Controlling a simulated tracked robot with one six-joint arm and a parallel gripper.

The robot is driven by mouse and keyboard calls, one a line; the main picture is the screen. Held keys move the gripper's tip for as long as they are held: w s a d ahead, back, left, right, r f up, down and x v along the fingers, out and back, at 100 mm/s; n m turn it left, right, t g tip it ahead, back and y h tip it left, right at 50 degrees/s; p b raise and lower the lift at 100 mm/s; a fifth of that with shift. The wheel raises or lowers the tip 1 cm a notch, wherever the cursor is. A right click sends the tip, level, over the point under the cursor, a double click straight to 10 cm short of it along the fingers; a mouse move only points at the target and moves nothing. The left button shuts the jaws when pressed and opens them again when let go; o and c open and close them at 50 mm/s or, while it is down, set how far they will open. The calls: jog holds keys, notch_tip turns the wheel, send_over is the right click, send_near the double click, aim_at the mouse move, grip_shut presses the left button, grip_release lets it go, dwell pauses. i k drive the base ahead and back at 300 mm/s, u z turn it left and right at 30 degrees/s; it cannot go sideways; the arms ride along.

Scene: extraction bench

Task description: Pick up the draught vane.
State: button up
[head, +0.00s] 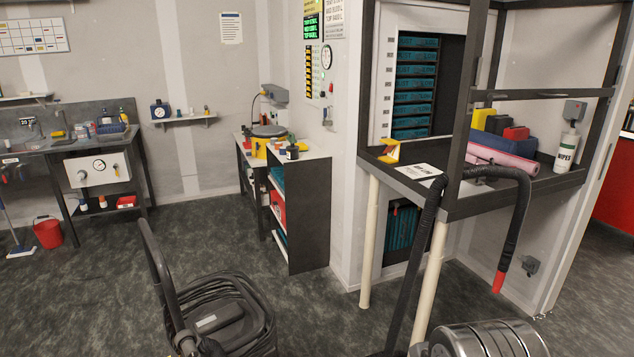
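Nothing covers the piece from this view. My gripper does not show in this view, so its opening and its distance from the piece cannot be seen.
A black hose with a red tip (498,281) hangs over the bench front, above a ribbed metal canister (490,341). Dark posts frame the bench.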

aim_at(386, 155)
jog(key=z, duration=0.1)
jog(key=i, duration=3.95)
jog(key=u, duration=0.05)
